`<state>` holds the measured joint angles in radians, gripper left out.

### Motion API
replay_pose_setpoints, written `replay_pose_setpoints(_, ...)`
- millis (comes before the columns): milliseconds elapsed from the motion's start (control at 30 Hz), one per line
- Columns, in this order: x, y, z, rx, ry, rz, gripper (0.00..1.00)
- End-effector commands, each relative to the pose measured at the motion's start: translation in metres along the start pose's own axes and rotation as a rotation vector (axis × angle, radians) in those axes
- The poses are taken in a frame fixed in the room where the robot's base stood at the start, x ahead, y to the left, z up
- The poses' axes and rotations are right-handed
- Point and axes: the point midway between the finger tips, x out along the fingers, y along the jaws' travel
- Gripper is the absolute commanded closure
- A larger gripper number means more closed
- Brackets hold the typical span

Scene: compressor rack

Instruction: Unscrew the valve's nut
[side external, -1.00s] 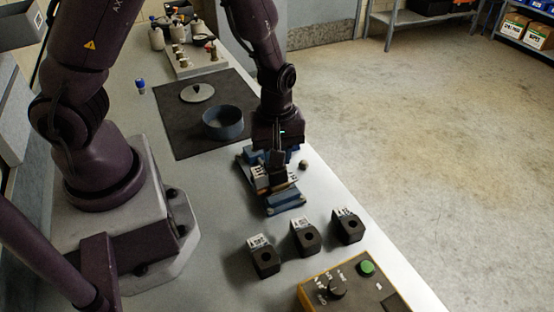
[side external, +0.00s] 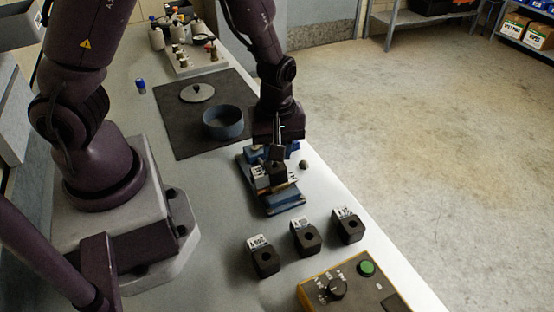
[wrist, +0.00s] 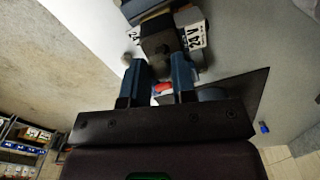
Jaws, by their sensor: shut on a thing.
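The valve stands in a blue fixture (side external: 284,208) near the bench's right edge. It carries a black block (side external: 277,173) with white labels marked 24 V, also seen at the top of the wrist view (wrist: 160,36). My gripper (side external: 276,152) is over the valve; its two blue fingers also show in the wrist view (wrist: 158,70), their tips close to the black block. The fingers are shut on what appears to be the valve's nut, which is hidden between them. A small red part (wrist: 162,88) shows between the fingers.
Several black labelled blocks, one of them at the front (side external: 264,258), stand near a control box (side external: 346,290) with a green button. A small round knob (side external: 303,165) lies beside the fixture.

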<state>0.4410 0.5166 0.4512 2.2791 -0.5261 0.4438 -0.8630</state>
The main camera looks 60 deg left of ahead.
Motion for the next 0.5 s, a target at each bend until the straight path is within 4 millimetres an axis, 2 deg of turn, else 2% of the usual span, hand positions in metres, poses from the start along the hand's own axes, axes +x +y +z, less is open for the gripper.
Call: replay_pose_setpoints(500, -0.026, 0.000, 0.000, 0.001, 0.000, 0.002, 0.90)
